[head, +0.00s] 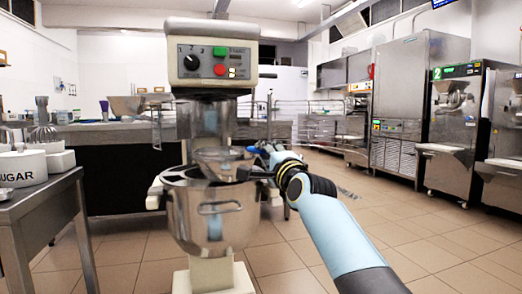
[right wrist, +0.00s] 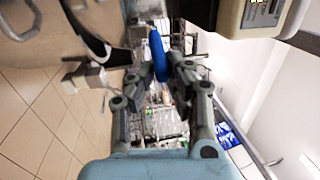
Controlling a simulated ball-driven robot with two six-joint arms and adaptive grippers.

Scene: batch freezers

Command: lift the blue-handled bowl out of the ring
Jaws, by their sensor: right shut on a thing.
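A small steel bowl (head: 222,160) sits at the mixer, over the mouth of the large steel mixing bowl (head: 212,222). A dark ring (head: 178,177) runs around the top there; I cannot tell how far the small bowl stands clear of it. The bowl's blue handle (head: 252,149) points right, towards my right gripper (head: 266,151). In the right wrist view, the blue handle (right wrist: 157,54) lies between the two fingers of my right gripper (right wrist: 160,70), which is shut on it. My left gripper is in neither view.
The mixer head (head: 212,62) with its dials stands directly above the bowls. A steel table with a sugar tub (head: 24,168) is at left. A dark counter (head: 120,150) stands behind. Batch freezers (head: 448,140) line the right, with free tiled floor before them.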

